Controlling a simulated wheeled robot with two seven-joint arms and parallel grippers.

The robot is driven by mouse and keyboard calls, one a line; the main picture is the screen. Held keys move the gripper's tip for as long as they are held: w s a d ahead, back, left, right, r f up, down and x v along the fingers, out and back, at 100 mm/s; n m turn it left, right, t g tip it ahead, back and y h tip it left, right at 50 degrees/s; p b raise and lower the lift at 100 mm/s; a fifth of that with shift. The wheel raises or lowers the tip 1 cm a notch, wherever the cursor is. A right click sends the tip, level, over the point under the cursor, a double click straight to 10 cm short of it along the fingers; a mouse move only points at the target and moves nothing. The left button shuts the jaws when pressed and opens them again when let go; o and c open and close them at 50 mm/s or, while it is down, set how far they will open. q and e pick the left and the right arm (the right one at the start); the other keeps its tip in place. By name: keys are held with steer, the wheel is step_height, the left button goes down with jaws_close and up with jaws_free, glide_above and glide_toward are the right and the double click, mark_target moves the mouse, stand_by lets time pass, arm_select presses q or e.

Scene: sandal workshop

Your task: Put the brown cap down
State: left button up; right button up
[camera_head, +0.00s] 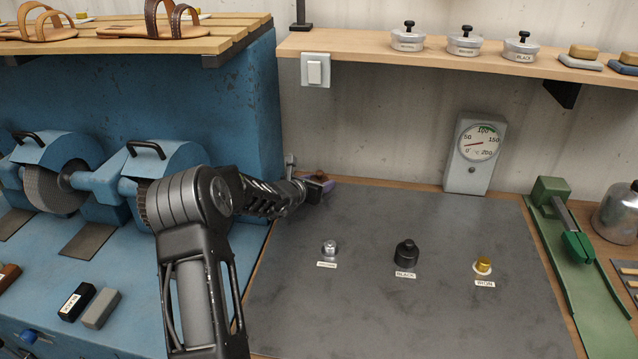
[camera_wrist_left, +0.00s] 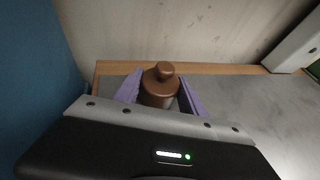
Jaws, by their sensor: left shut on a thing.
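The brown cap (camera_wrist_left: 160,88) is a rounded brown piece with a knob on top. In the left wrist view it sits upright between the purple fingers of my left gripper (camera_wrist_left: 160,95), which is shut on it. In the head view my left gripper (camera_head: 318,184) is at the back left corner of the dark grey mat (camera_head: 370,310), and only a little brown shows there. I cannot tell whether the cap touches the mat. My right gripper is not in view.
On the mat stand a silver piece (camera_head: 329,249), a black cap (camera_head: 406,254) and a gold piece (camera_head: 482,265), each with a label. A gauge (camera_head: 475,153) stands behind, a green tool (camera_head: 578,245) at right. Blue grinders (camera_head: 60,165) fill the left. The mat's front is clear.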

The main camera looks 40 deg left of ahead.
arm_select(q)
steer(key=shift+f, duration=0.2)
steer(key=shift+f+b, duration=0.1)
steer(key=shift+b, duration=0.2)
steer(key=o, duration=1.5)
steer(key=shift+c, duration=0.2)
steer(key=shift+r, duration=0.2)
steer(key=shift+r+p, duration=0.1)
steer(key=shift+p, duration=0.25)
steer(key=shift+s, duration=0.4)
step_height(320, 180, up, 4)
steer(key=b, duration=0.2)
glide_above(299, 213)
steer(key=shift+d+r, duration=0.1)
steer(key=shift+r, duration=0.1)
